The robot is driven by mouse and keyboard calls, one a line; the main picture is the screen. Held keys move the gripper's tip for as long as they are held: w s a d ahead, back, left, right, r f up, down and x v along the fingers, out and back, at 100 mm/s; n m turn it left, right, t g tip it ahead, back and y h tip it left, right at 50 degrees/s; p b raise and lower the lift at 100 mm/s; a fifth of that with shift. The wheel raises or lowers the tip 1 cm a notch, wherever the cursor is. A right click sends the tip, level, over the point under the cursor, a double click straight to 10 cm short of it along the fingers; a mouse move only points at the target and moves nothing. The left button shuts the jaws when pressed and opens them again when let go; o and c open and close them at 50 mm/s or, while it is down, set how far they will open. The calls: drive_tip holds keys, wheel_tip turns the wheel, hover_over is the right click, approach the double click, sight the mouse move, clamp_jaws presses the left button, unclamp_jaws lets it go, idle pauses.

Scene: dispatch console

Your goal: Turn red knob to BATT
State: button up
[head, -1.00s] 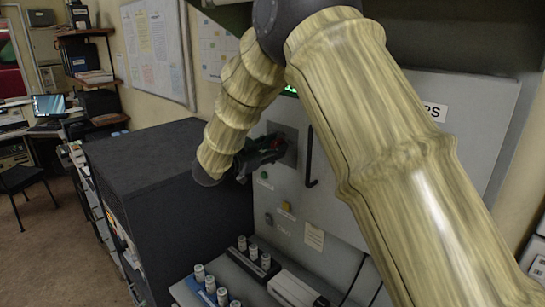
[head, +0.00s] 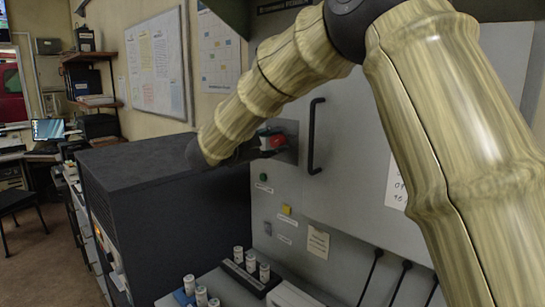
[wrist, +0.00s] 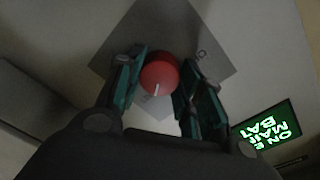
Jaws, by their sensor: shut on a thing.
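The red knob (wrist: 159,77) sits on a square grey plate (wrist: 222,68) in the wrist view, with a short white pointer line on its face. My gripper (wrist: 160,83) has a dark green finger on each side of the knob and is shut on it. The plate's labels are mostly hidden or too small to read.
A black handle (head: 315,136) stands out just right of the knob. A green button (head: 264,177) and a yellow one (head: 286,209) are below. A dark cabinet (head: 160,190) stands close on the left. White-capped cylinders (head: 202,296) stand on the ledge below.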

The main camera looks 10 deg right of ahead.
drive_tip(key=shift+d+r+m+b, duration=0.25)
drive_tip(key=shift+m+b, duration=0.75)
drive_tip(key=shift+b, duration=0.45)
drive_tip(key=shift+a, duration=0.1)
drive_tip(key=o, duration=1)
drive_tip(key=shift+f, duration=0.15)
drive_tip(key=shift+a, duration=0.1)
drive_tip(key=shift+s+a, duration=0.15)
drive_tip(key=v, duration=1.1)
drive_tip(key=shift+s+a, duration=0.15)
drive_tip(key=shift+a, duration=0.05)
